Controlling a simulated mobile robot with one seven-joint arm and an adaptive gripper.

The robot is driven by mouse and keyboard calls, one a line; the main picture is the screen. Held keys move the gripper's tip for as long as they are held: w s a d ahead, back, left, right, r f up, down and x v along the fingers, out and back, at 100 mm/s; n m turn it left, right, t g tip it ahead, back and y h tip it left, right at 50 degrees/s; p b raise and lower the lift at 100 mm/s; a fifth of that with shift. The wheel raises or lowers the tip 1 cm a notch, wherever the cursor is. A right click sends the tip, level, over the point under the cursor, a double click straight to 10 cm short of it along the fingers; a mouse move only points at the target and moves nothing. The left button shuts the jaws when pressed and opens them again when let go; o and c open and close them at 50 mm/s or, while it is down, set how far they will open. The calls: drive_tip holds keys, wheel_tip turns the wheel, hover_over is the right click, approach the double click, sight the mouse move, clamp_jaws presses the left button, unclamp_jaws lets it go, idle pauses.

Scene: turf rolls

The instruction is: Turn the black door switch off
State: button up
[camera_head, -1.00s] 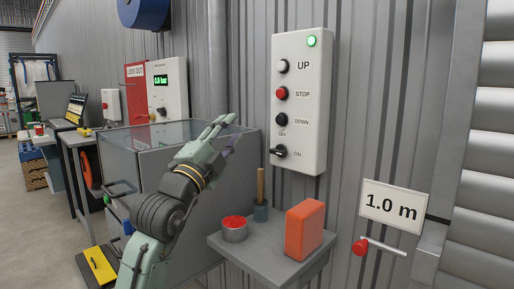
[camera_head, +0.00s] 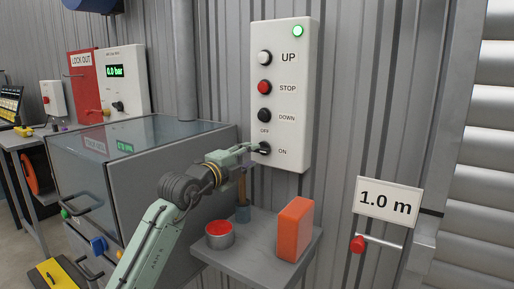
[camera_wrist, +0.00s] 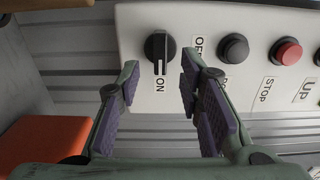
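The black door switch (camera_head: 264,149) is a rotary knob at the bottom of the white control box (camera_head: 285,95) on the wall. It also shows in the wrist view (camera_wrist: 160,47), with its white mark pointing to the ON label; OFF is a quarter turn away. My gripper (camera_head: 254,148) is at the switch from the left. In the wrist view my gripper (camera_wrist: 160,76) is open, its two purple-padded fingers apart, one on each side below the knob. Nothing is between the fingers. Whether a tip touches the knob, I cannot tell.
Above the switch are DOWN, STOP and UP buttons and a lit green lamp (camera_head: 298,31). Below, a grey shelf (camera_head: 262,270) holds a red-topped tin (camera_head: 219,235), an orange block (camera_head: 295,228) and a handled tool in a cup (camera_head: 243,213). A glass-topped cabinet (camera_head: 165,180) stands left.

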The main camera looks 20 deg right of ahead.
sight(259, 151)
drive_tip(key=p+x, duration=0.1)
drive_tip(key=x, duration=0.4)
drive_tip(key=shift+w+d, duration=0.1)
drive_tip(key=shift+w, duration=0.05)
drive_tip(key=shift+c, duration=0.5)
clamp_jaws()
